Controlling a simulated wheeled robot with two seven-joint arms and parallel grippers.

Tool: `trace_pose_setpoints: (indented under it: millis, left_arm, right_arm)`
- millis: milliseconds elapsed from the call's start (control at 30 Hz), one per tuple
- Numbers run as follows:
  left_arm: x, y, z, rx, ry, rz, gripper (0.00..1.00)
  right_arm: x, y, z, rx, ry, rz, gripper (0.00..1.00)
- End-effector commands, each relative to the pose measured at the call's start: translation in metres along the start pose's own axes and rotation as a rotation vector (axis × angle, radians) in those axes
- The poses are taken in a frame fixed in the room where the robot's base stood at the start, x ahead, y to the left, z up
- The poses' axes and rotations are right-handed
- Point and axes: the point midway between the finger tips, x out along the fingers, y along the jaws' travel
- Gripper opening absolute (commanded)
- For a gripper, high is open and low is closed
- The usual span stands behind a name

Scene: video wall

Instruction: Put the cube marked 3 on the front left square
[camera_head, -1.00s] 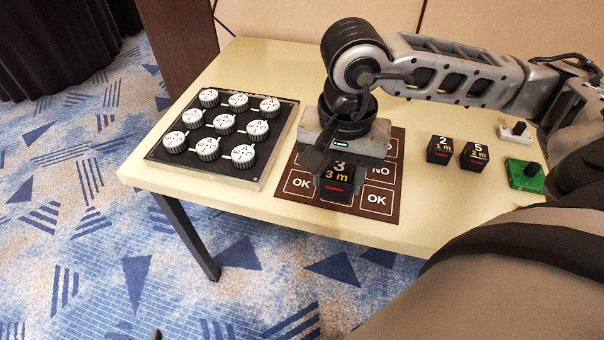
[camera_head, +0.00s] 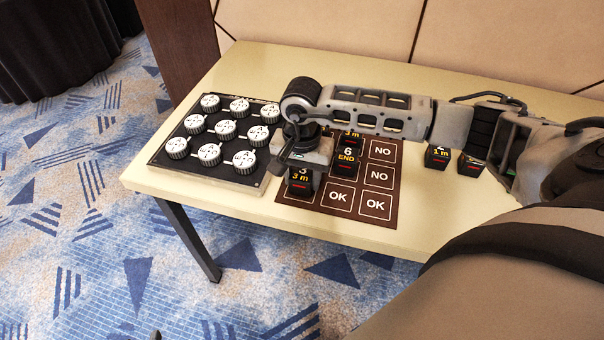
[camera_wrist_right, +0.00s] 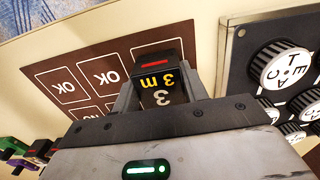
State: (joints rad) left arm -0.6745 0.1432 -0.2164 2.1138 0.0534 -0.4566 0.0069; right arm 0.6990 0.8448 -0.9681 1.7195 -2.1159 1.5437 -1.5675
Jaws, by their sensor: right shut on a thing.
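The black cube marked 3 (camera_head: 301,182), with yellow "3 m" and a red bar, is at the front left square of the brown mat (camera_head: 378,157). It also shows in the right wrist view (camera_wrist_right: 157,75), between the fingers. My right gripper (camera_head: 300,168) is shut on it from above. The cube covers the front left square, and I cannot tell whether it touches the mat. The front middle and front right squares, both marked OK, are bare. My left gripper is not in view.
A cube marked 6 END (camera_head: 345,165) stands on the mat just right and behind, with another cube (camera_head: 350,138) behind it. A dial panel (camera_head: 262,176) lies close on the left. More cubes (camera_head: 437,157) stand right of the mat, partly behind my arm.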

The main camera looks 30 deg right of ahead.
Motion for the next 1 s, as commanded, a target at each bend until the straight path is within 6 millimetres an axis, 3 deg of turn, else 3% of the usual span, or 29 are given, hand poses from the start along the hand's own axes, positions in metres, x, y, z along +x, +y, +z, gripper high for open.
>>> trace_pose_setpoints:
  millis: [367,400,467,767,867,1000]
  left_arm:
    - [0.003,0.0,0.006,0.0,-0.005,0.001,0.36]
    - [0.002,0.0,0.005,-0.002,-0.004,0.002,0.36]
    - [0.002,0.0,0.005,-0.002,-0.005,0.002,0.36]
    - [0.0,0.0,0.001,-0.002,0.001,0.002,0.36]
    - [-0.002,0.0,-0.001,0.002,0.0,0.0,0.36]
    - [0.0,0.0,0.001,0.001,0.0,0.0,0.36]
  right_arm:
    - [0.007,-0.001,0.0,-0.001,0.001,-0.003,0.2]
    - [0.006,-0.001,0.0,-0.001,0.001,-0.003,0.49]
    - [0.006,-0.001,0.0,0.0,0.001,-0.003,0.65]
    - [0.004,-0.001,0.0,0.0,0.001,-0.002,0.65]
    - [-0.002,-0.001,0.0,-0.001,0.002,-0.004,0.65]
    - [-0.024,-0.001,-0.001,-0.003,0.005,-0.006,0.65]
